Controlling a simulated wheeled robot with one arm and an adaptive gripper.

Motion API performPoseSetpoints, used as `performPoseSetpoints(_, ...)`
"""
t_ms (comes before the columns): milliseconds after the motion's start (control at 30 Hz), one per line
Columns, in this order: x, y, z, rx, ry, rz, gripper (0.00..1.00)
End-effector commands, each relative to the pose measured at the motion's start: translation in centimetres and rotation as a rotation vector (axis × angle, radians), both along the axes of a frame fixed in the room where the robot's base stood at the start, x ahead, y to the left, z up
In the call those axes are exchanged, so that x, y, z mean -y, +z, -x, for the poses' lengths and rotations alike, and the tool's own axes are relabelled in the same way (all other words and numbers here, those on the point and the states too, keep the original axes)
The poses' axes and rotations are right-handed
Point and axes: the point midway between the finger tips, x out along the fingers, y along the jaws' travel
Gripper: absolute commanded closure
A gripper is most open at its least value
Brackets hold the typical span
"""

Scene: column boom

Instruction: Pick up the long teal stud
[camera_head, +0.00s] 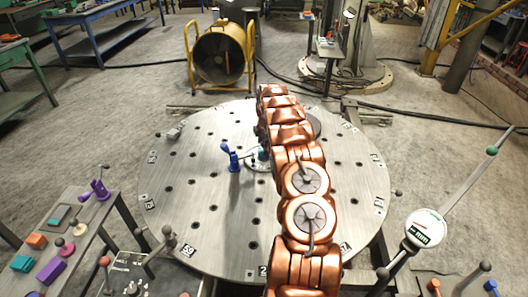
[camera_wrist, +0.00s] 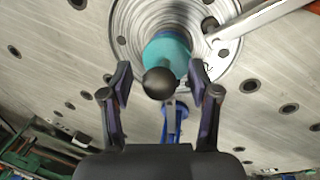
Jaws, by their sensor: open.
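A teal round piece (camera_wrist: 168,48), which looks like the teal stud, stands at the middle of a ridged metal disc (camera_wrist: 125,22) in the wrist view. Its length cannot be judged, as I see it nearly end-on. A dark ball (camera_wrist: 158,83) covers part of its near side. My gripper (camera_wrist: 160,76) is open, with one finger on each side of the ball and the teal piece just beyond the fingertips. In the head view a little teal (camera_head: 262,154) shows beside my copper arm, which hides my gripper.
A blue clamp (camera_head: 232,158) with a handle stands left of the disc on the round, holed metal table (camera_head: 190,210). It shows behind the ball in the wrist view (camera_wrist: 173,120). A pale bar (camera_wrist: 270,15) crosses the disc's right edge. A side bench (camera_head: 90,245) holds coloured blocks.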

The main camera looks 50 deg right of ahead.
Motion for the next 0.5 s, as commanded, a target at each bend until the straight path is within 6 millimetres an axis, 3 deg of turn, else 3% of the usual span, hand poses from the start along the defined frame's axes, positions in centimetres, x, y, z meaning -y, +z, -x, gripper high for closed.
performPoseSetpoints(100, 0.01, 0.01, 0.00, 0.000, 0.000, 0.000, 0.39)
performPoseSetpoints(500, 0.00, 0.04, -0.02, 0.001, 0.000, 0.000, 0.80)
